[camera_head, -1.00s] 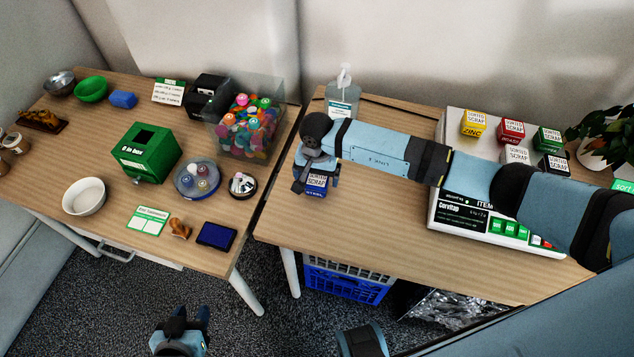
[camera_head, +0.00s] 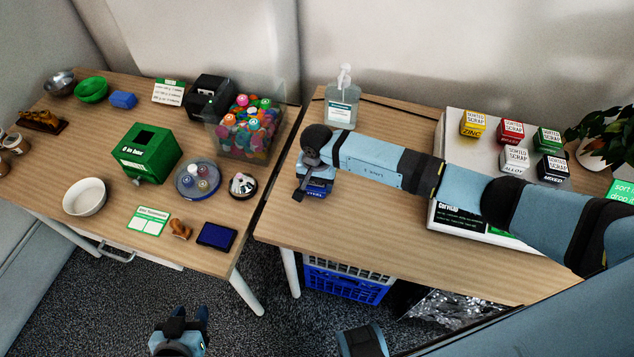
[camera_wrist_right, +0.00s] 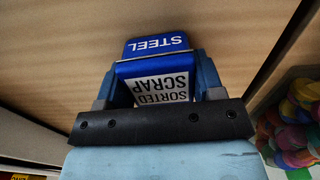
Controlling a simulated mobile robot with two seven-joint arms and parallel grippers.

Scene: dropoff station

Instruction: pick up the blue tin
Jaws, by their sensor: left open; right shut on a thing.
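The blue tin (camera_head: 316,189) stands near the left end of the right-hand table (camera_head: 350,230). In the right wrist view the tin (camera_wrist_right: 157,45) shows its "STEEL" front and a white "SORTED SCRAP" label. My right gripper (camera_head: 313,184) points down over the tin, with one finger on each side of it, shut on it. The wrist hides most of the tin in the head view. I cannot tell whether its base touches the table. My left gripper (camera_head: 185,325) is open and empty at the bottom of the head view, over the floor.
A sanitizer bottle (camera_head: 342,103) stands behind my right gripper. A scale (camera_head: 450,130) with several labelled tins is to the right, partly under my right arm. A clear bin of colourful items (camera_head: 240,140) stands on the left table, across a narrow gap. Bare table lies in front.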

